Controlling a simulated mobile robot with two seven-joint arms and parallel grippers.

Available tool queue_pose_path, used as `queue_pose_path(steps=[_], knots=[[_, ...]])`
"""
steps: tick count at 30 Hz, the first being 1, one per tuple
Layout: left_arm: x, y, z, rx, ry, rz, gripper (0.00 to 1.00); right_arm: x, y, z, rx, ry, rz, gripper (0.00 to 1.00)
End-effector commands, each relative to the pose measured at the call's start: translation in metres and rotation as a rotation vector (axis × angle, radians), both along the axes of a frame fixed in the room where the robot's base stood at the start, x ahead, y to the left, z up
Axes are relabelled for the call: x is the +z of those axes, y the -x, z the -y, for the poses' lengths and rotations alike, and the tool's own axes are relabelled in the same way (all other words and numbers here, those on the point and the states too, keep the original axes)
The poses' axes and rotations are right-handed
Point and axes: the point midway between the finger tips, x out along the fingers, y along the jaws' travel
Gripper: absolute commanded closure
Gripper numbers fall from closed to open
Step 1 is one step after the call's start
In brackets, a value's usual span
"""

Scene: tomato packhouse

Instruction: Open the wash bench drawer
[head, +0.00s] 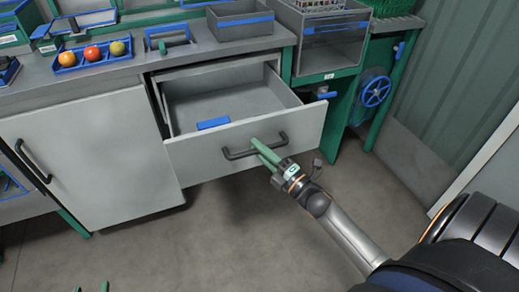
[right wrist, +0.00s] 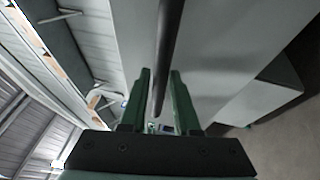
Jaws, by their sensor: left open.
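My right gripper (head: 262,150) is at the right part of this handle. My left gripper (head: 91,287) shows only as green fingertips at the bottom left edge, open, low and away from the bench.
A closed cupboard door (head: 92,155) is left of the drawer. On the bench top stand a blue tray (head: 65,70) of tomatoes and a grey bin (head: 240,33). A blue handwheel (head: 376,91) is at the right. The floor (head: 215,245) before the drawer is clear.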

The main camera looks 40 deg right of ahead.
Motion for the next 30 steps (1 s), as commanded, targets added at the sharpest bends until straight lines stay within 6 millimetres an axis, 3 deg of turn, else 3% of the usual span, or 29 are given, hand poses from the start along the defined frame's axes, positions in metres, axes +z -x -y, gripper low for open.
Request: queue_pose_path(steps=[5, 16, 20, 30], knots=[[0.0, 0.0, 0.0, 0.0, 0.0, 0.001, 0.5, 0.0, 0.0, 0.0, 0.0, 0.0, 0.0, 0.5], [0.001, 0.0, 0.0, 0.001, 0.001, -0.003, 0.5, -0.002, 0.009, 0.002, 0.0, 0.0, -0.001, 0.5], [-0.004, 0.001, 0.0, 0.002, 0.003, -0.031, 0.5, -0.005, 0.029, 0.005, -0.001, -0.001, -0.003, 0.5], [-0.039, 0.014, -0.001, 0.014, 0.0, -0.167, 0.5, -0.018, 0.098, 0.016, -0.002, -0.001, -0.003, 0.5]])
